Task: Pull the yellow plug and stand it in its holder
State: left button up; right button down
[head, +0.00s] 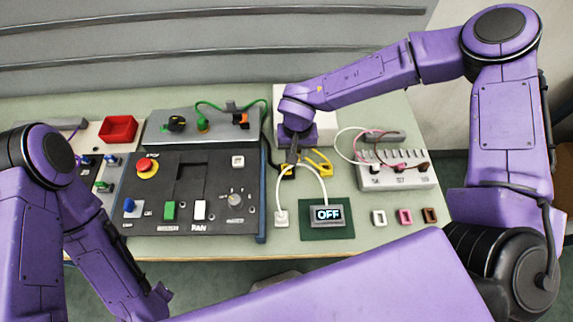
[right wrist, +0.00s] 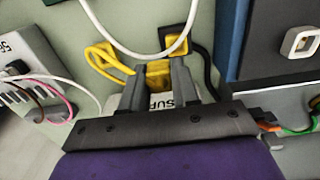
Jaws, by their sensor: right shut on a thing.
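The yellow plug (right wrist: 158,74) sits between the fingers of my right gripper (right wrist: 157,84), which is shut on it. It is right at a white box lettered "SUP" (right wrist: 160,101), partly hidden by the gripper; I cannot tell whether the plug is seated in it. A yellow cord (right wrist: 94,62) loops beside it. A yellow square frame with a dark middle (right wrist: 179,42), seemingly the holder, stands just beyond the plug. In the head view my right gripper (head: 292,152) points down before the white box (head: 318,125). My left gripper (head: 154,302) is low at the left, away from everything.
A white cable (head: 303,168) arches from a white plug (head: 282,218) to a display reading OFF (head: 327,214), close to the holder. A dark control panel (head: 190,190) stands left. A white terminal block (head: 396,172) with thin wires is right.

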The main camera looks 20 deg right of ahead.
jog(key=s+d, duration=0.2)
jog(key=d, duration=0.7)
jog(key=shift+s, duration=0.4)
jog(key=shift+f+b, duration=1.2)
jog(key=shift+f, duration=1.3)
jog(key=shift+r, duration=0.1)
jog(key=shift+p, duration=0.55)
